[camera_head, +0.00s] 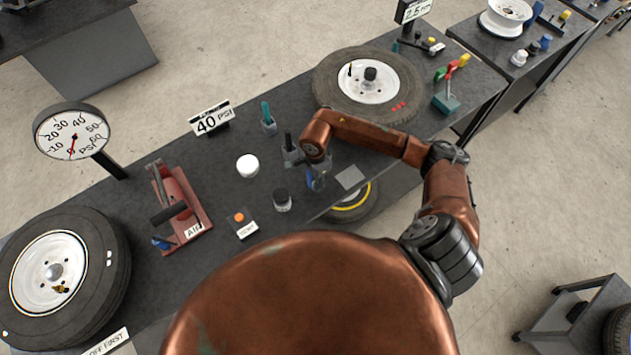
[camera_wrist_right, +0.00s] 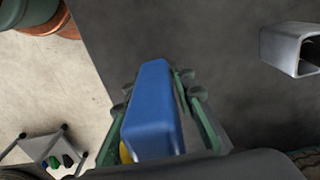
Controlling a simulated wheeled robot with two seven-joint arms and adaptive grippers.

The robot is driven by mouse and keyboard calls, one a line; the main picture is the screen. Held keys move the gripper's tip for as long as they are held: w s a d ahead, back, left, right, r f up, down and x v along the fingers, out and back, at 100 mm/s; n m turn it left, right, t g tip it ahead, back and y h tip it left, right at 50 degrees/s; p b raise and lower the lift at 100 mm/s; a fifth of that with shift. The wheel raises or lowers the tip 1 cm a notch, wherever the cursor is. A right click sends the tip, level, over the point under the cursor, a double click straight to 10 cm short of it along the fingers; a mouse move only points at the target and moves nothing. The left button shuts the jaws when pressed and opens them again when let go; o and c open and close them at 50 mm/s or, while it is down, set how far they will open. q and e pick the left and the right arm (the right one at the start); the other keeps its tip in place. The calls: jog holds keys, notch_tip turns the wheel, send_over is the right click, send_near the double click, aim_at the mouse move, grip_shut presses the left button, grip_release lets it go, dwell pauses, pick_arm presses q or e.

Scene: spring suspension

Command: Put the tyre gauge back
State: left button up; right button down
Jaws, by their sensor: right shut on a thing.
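My right gripper (camera_head: 317,182) is over the middle of the bench, reaching down from my copper-coloured arm. In the right wrist view it is shut on a blue block-like body (camera_wrist_right: 153,110), which I take to be the tyre gauge, with a bit of yellow low beside it. In the head view only a little blue shows at the gripper. The gauge is apart from an open square metal tube (camera_wrist_right: 290,48) at the upper right of the wrist view. I cannot tell for sure whether that tube is the gauge's holder. My left gripper is not in view.
A grey holder with a dark handle (camera_head: 291,153) and a teal-handled tool (camera_head: 267,118) stand behind the gripper. A black jar (camera_head: 282,201), white round cap (camera_head: 247,166) and red air pump (camera_head: 180,205) are to the left. A tyre (camera_head: 405,75) lies behind right.

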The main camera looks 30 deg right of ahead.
jog(key=shift+f, duration=0.4)
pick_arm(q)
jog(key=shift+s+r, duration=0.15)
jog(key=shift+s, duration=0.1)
pick_arm(e)
jog(key=shift+f, duration=0.1)
jog(key=shift+f, duration=0.15)
jog(key=c, duration=1.6)
grip_release()
jog(key=shift+r, duration=0.2)
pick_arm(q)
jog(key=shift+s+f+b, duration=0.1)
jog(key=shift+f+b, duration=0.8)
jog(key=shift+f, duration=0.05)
pick_arm(e)
notch_tip(320, 180, up, 12)
